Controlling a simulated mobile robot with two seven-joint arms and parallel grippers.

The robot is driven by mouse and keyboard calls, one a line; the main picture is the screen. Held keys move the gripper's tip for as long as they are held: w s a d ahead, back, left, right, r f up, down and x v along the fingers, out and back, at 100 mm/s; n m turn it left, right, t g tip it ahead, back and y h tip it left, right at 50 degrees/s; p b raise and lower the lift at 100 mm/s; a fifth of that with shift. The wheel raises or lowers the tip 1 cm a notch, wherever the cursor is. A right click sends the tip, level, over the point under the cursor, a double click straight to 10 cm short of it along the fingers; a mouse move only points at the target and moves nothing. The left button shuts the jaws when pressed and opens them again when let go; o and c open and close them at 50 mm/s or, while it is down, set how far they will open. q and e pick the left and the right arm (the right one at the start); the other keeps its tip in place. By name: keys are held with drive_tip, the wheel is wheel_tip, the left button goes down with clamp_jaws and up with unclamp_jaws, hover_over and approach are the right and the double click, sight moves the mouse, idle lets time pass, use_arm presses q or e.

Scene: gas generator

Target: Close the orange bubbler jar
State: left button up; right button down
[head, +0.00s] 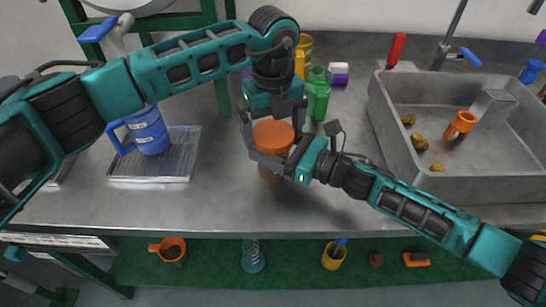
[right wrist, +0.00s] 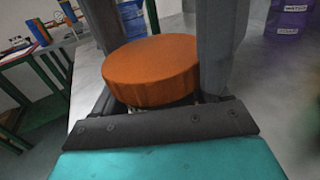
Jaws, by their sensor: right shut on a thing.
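The jar (head: 267,174) stands on the metal bench, mostly hidden by my grippers. Its round orange lid (head: 273,137) shows at its top, and it also shows large and level in the right wrist view (right wrist: 152,68). My right gripper (head: 278,163) reaches in from the right and is shut on the jar just under the lid, with a finger on each side. My left gripper (head: 272,122) hangs at the back of the lid. Its fingers are spread wide to the lid's left and right, and I see no clear grip. Whether the lid is fully seated is hidden.
A green bottle (head: 318,93) stands close behind the grippers. A blue mug-like vessel (head: 148,131) stands on a ridged metal tray (head: 150,178) at left. A sink (head: 378,108) with several brown lumps is at right. The bench front is clear.

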use_arm(q)
drive_tip(key=c, duration=0.9)
drive_tip(key=shift+m, duration=1.7)
drive_tip(key=o, duration=0.9)
drive_tip(key=shift+r, duration=0.1)
drive_tip(key=shift+r, duration=2.2)
drive_tip(key=shift+r, duration=0.1)
